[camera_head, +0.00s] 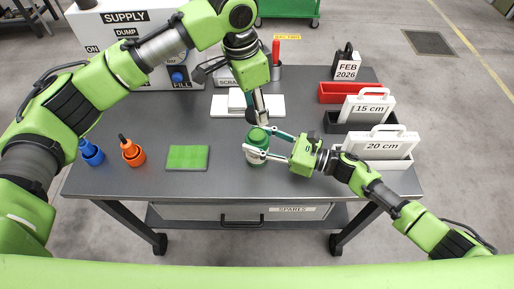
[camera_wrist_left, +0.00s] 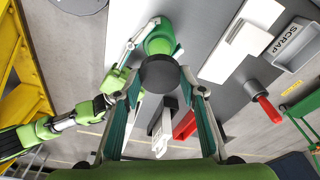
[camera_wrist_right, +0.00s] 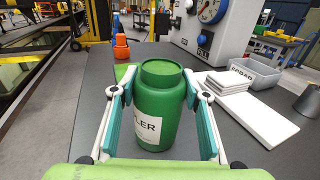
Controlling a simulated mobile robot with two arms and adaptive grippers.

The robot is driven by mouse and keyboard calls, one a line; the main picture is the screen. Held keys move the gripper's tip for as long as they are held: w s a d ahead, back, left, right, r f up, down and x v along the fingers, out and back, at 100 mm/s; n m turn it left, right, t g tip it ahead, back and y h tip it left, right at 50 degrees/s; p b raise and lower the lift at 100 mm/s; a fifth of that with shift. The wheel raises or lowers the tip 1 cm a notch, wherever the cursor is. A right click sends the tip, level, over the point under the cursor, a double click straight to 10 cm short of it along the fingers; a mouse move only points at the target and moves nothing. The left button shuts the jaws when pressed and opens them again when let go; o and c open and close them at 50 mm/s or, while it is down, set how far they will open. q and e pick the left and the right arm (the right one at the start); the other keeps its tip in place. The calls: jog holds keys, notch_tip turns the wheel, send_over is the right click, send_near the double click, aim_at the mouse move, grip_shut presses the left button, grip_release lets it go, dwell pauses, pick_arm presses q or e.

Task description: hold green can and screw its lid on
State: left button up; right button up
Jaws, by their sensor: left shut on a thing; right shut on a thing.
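The green can (camera_head: 257,150) stands upright on the grey table, with a white label that shows in part in the right wrist view (camera_wrist_right: 158,112). My right gripper (camera_head: 266,144) is shut on the can's body from the right side. The can's top is bare and in plain sight in the right wrist view. My left gripper (camera_head: 255,108) points down from above the can. It is shut on a dark round lid (camera_wrist_left: 160,72), which covers part of the can in the left wrist view. The lid is apart from the can, above its top.
White plates (camera_head: 225,105) and a grey scrap bin (camera_head: 228,77) stand behind. The front table strip is clear.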

pick_arm(q)
send_over(257, 134)
jog(key=shift+a+f, duration=0.15)
jog(key=shift+f, duration=2.35)
jog(key=shift+f, duration=0.1)
jog(key=shift+f, duration=0.8)
jog(key=shift+f, duration=0.55)
